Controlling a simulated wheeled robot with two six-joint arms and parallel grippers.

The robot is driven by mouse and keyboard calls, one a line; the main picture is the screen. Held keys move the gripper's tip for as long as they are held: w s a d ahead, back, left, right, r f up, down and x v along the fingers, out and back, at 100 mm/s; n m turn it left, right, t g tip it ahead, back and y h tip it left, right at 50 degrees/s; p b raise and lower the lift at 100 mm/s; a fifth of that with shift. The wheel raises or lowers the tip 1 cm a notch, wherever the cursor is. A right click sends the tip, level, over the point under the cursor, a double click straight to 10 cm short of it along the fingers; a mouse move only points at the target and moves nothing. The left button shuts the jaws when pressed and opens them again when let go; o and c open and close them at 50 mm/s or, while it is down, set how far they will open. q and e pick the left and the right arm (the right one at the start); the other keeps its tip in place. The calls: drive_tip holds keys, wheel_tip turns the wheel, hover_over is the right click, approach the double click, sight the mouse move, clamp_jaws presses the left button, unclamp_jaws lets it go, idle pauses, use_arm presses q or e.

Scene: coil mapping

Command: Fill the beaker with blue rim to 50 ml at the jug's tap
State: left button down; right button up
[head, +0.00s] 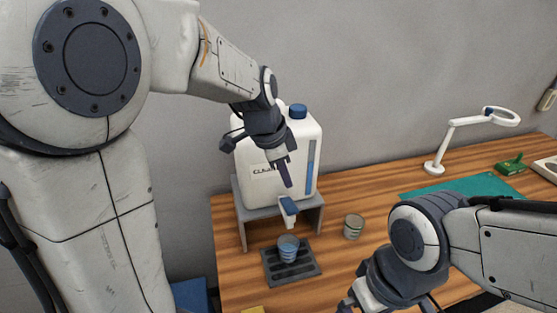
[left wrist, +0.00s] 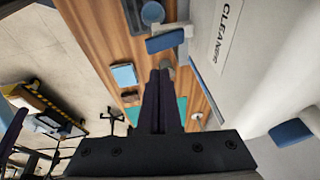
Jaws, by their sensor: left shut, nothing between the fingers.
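The white jug (head: 262,157) with a blue cap stands on a grey stand (head: 241,212). Its tap (head: 287,211) has a blue lever, which also shows in the left wrist view (left wrist: 165,42). The beaker with the blue rim (head: 288,250) stands upright on the dark drip tray (head: 309,272) below the tap; it also shows in the left wrist view (left wrist: 152,13). Its liquid level cannot be read. My left gripper (head: 287,182) is shut and empty, just above the tap lever. My right gripper (head: 388,304) is low in the picture, partly cut off by the bottom edge.
Another beaker (head: 353,226) stands right of the drip tray. A green mat (head: 468,187), a white lamp (head: 450,135) and a green device (head: 511,165) are farther right. A blue box (head: 190,295) is at the lower left. A wall is behind the table (head: 232,290).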

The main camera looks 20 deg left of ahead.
use_arm(q)
drive_tip(key=v, duration=0.5)
drive_tip(key=shift+w+a+b, duration=0.2)
drive_tip(key=shift+w+b, duration=0.1)
idle(1.0)
drive_tip(key=s+d+f+n+g, duration=0.1)
drive_tip(key=s+d+f, duration=0.2)
drive_tip(key=s, duration=0.4)
drive_tip(key=s+d+f+n+g+b, duration=0.1)
drive_tip(key=s+d+f, duration=0.3)
drive_tip(key=s, duration=0.4)
drive_tip(key=s+d+f+n+g+y+b, duration=0.1)
drive_tip(key=s+d+f+n, duration=0.1)
drive_tip(key=s+f, duration=0.3)
drive_tip(key=shift+s+d+f+n, duration=0.15)
drive_tip(key=shift+s+d+n, duration=0.15)
drive_tip(key=shift+s+d, duration=0.65)
drive_tip(key=shift+s+a, duration=0.15)
drive_tip(key=shift+a, duration=0.15)
